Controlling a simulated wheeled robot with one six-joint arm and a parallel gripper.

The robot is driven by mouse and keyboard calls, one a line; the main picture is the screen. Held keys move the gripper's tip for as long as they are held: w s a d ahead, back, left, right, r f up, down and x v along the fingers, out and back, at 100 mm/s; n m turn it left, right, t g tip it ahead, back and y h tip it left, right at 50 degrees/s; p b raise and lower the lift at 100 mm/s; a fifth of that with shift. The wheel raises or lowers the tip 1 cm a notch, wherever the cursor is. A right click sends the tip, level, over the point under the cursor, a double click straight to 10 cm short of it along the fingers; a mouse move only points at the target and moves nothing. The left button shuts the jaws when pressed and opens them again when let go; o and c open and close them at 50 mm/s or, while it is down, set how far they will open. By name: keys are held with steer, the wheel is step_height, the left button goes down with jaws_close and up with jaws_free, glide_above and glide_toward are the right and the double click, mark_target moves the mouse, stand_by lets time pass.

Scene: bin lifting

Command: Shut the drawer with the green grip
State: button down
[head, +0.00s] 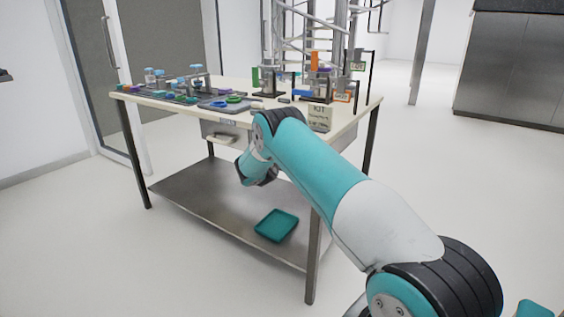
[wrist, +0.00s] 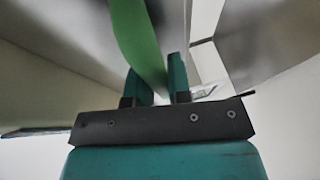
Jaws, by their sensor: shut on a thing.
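In the wrist view a green grip (wrist: 136,40) runs down from the top edge and ends between the two teal fingers of my gripper (wrist: 158,85). The fingers are closed on it. A grey metal surface (wrist: 60,55) lies behind the grip, blurred. In the head view the drawer front (head: 222,128) shows under the tabletop, with a pale handle (head: 220,138) on its left part. My arm covers the rest of that side, so the green grip and my fingertips are hidden there. I cannot tell how far the drawer stands out.
The table (head: 180,98) carries trays, small coloured parts and fixtures. A teal tray (head: 276,225) lies on the lower shelf (head: 205,198). The floor around is clear.

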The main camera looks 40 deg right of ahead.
steer(key=c, duration=1.1)
jaws_free()
steer(key=shift+d, duration=0.2)
steer(key=shift+o, duration=0.2)
steer(key=shift+a, duration=0.15)
steer(key=shift+s+a, duration=0.15)
steer(key=shift+a, duration=0.05)
steer(key=v, duration=1.6)
steer(key=shift+s+a, duration=0.2)
steer(key=shift+a, duration=0.15)
steer(key=shift+r, duration=0.1)
